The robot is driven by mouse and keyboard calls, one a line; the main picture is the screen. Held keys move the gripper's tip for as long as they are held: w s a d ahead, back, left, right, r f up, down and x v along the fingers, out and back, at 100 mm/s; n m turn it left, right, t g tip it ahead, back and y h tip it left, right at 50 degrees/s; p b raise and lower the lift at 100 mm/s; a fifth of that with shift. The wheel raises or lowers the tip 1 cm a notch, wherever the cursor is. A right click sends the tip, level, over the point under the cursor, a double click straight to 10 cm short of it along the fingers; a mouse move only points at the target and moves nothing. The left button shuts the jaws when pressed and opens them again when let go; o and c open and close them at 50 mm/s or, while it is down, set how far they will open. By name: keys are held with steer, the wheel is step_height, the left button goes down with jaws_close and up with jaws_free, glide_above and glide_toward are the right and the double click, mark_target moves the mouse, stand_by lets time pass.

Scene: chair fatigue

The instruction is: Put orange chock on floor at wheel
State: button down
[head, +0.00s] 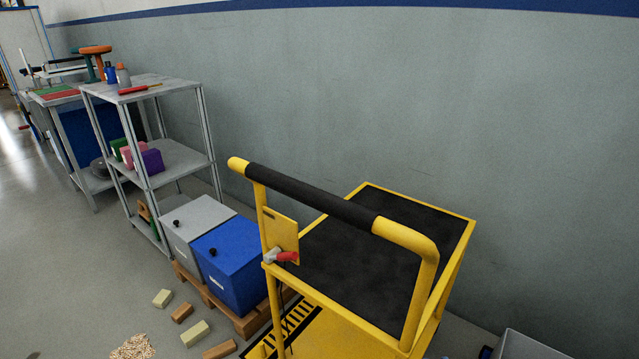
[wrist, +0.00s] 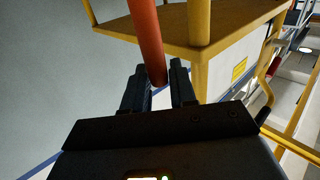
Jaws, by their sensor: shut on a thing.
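In the wrist view my gripper (wrist: 160,82) has both dark fingers closed around a long orange-red rod (wrist: 148,38). The rod runs up out of the picture, so its far end is hidden. I cannot tell whether it is part of the orange chock, and no wedge shape shows. A yellow trolley (head: 405,235) with a black-gripped push bar stands at the centre right in the head view. Its yellow post (wrist: 199,50) is just right of the rod in the wrist view. No wheel is clearly visible. My gripper is outside the head view.
A blue box (head: 228,268) and a grey box (head: 192,222) stand on a wooden pallet left of the trolley. Small blocks (head: 195,333) and spilled grains (head: 133,347) lie on the floor. A grey shelf (head: 165,165) stands by the wall. Floor at the far left is clear.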

step_height(320, 180, up, 7)
steer(key=s+p, duration=0.1)
steer(key=p, duration=0.7)
steer(key=shift+p, duration=0.35)
steer(key=shift+a+f, duration=0.1)
